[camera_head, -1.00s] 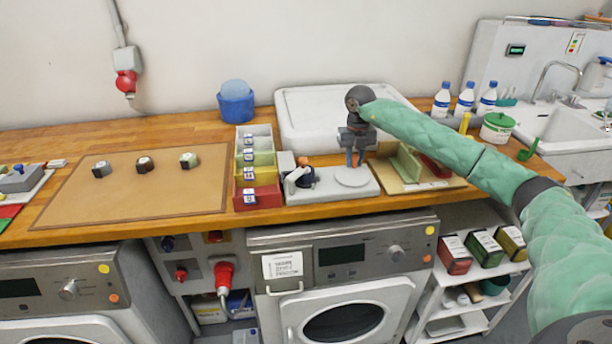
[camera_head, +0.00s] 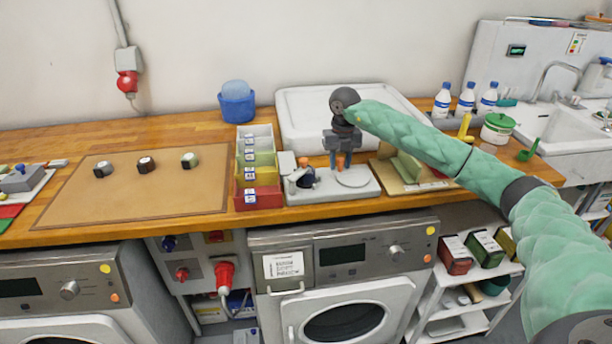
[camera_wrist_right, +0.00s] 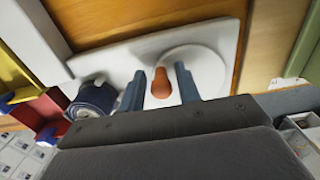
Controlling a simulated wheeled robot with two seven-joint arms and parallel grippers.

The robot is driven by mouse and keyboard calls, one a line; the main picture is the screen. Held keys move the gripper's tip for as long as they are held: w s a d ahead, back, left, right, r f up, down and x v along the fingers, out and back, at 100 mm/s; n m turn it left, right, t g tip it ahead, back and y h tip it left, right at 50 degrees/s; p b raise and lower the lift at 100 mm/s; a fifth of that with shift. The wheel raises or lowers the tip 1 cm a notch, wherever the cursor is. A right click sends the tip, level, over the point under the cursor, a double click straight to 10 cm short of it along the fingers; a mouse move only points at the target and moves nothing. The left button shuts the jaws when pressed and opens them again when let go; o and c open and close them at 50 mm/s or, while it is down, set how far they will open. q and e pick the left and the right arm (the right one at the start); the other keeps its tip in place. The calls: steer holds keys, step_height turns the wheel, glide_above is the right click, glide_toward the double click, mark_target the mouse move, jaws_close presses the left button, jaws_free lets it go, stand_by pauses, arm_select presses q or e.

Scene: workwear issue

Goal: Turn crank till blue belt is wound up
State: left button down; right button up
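The winder is a light grey base plate (camera_head: 328,194) at the wood counter's front edge. A dark blue belt roll (camera_head: 306,181) stands at its left end, and it also shows in the right wrist view (camera_wrist_right: 94,98). A pale round disc (camera_head: 354,178) is at its right end. My right gripper (camera_head: 340,160) points down over the plate. Its two blue-grey fingers stand on either side of an orange crank knob (camera_wrist_right: 161,84), with small gaps visible beside the knob. The fingers look open; contact is not seen. My left gripper is not in view.
Coloured bins (camera_head: 257,180) stand just left of the winder. A white basin (camera_head: 300,108) lies behind it. A board with a green upright block (camera_head: 407,166) is close on the right. The brown mat (camera_head: 140,200) at left holds several small round items.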

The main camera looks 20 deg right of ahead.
steer(key=shift+o, duration=0.3)
steer(key=shift+r+p, duration=1.5)
steer(key=shift+r, duration=2.45)
